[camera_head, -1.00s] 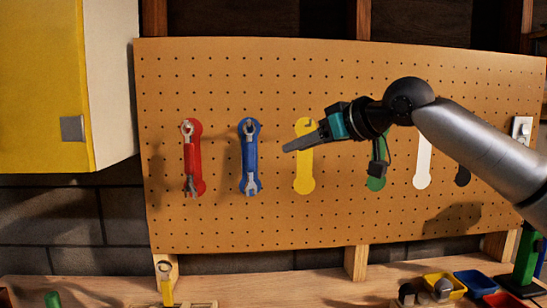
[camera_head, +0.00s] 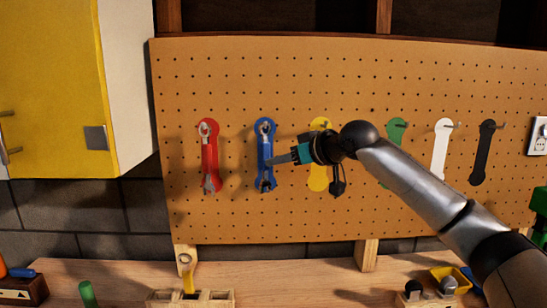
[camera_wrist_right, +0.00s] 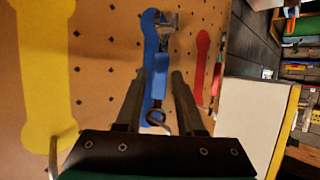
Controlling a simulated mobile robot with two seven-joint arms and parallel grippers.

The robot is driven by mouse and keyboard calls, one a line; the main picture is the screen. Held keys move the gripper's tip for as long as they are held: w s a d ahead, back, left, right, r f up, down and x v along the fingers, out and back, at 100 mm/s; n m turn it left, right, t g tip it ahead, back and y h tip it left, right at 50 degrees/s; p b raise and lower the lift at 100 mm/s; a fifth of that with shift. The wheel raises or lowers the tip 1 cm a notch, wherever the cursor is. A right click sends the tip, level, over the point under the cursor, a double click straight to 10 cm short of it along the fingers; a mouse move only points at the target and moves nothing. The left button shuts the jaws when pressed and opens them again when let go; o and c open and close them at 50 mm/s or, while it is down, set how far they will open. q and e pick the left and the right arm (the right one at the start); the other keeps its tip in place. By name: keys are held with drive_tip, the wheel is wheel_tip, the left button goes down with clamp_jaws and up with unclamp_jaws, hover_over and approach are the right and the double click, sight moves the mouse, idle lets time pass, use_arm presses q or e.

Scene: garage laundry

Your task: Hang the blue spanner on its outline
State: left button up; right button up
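The blue spanner (camera_head: 262,152) hangs upright over its blue outline on the pegboard, its upper end at the hook. It also shows in the right wrist view (camera_wrist_right: 159,66), its ring end near the hook. The blue outline (camera_wrist_right: 149,25) shows behind and beside it. My right gripper (camera_head: 272,161) comes in from the right, its tips at the lower half of the blue spanner. In the right wrist view my right gripper (camera_wrist_right: 159,73) has its fingers apart, one on each side of the spanner's handle, with a gap showing. My left gripper is not in view.
A red spanner (camera_head: 209,160) hangs left of the blue one. Yellow (camera_head: 319,178), green, white (camera_head: 440,155) and black outlines with hooks are to the right. A yellow cabinet (camera_head: 55,75) stands at the left. The workbench (camera_head: 130,272) below holds small containers and tools.

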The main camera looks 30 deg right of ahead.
sight(265, 158)
drive_tip(key=shift+x, duration=1.6)
drive_tip(key=shift+c, duration=0.2)
clamp_jaws()
drive_tip(key=shift+o, duration=2.3)
unclamp_jaws()
drive_tip(key=shift+s, duration=0.1)
